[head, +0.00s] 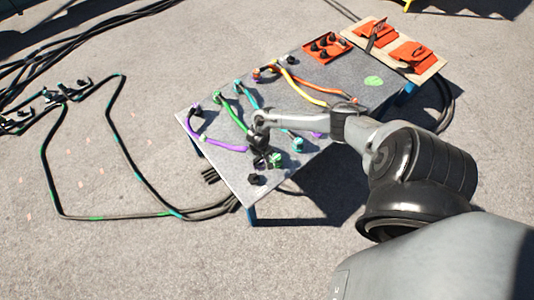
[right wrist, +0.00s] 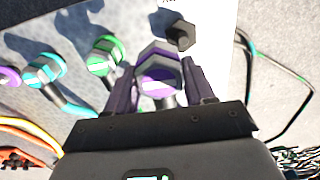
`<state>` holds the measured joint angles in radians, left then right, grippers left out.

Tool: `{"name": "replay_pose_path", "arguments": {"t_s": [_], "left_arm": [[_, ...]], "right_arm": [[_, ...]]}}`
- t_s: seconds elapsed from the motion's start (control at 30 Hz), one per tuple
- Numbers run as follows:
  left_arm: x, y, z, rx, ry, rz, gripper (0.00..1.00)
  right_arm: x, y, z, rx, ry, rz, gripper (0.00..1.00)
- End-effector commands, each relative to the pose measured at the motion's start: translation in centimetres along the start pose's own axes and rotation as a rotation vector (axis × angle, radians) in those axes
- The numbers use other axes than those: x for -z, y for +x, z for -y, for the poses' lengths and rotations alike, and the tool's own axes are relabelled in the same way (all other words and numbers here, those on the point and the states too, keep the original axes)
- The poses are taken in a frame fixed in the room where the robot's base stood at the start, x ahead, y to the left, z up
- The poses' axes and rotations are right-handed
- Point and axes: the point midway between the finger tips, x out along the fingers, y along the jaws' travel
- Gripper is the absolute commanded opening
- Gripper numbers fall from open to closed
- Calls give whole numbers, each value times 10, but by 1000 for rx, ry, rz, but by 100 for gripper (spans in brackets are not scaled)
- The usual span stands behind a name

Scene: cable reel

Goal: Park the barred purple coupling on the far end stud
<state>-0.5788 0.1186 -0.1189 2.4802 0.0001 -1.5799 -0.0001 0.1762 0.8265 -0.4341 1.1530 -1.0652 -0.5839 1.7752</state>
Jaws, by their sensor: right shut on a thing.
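The barred purple coupling (right wrist: 158,82), purple with pale bands, sits between the fingers of my right gripper (right wrist: 160,92) in the right wrist view. In the head view my right gripper (head: 260,150) is over the near part of the grey table (head: 228,172) and mostly hides the coupling. A purple cable (head: 225,146) runs toward it from the left edge. A bare black stud (head: 254,179) stands near the table's near corner; it also shows just beyond the coupling in the right wrist view (right wrist: 181,36). Another black stud (head: 291,60) stands at the far edge. My left gripper is out of view.
A green coupling (head: 275,159) and a teal coupling (head: 298,145) stand close to my right gripper. An orange cable (head: 302,90) crosses the table. A red tray (head: 327,48) and a board with red parts (head: 434,68) lie at the far end. Black cables (head: 120,150) lie on the ground.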

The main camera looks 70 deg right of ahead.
Motion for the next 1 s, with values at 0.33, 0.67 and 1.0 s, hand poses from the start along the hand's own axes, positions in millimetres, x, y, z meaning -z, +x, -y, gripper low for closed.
{"name": "replay_pose_path", "arguments": {"t_s": [0.33,0.67,1.0], "left_arm": [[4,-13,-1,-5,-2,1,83],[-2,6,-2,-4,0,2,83],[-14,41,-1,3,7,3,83]], "right_arm": [[5,-16,38,-1,-8,-1,17],[6,-1,38,0,-11,-1,17],[6,27,38,0,-11,-1,17]]}}
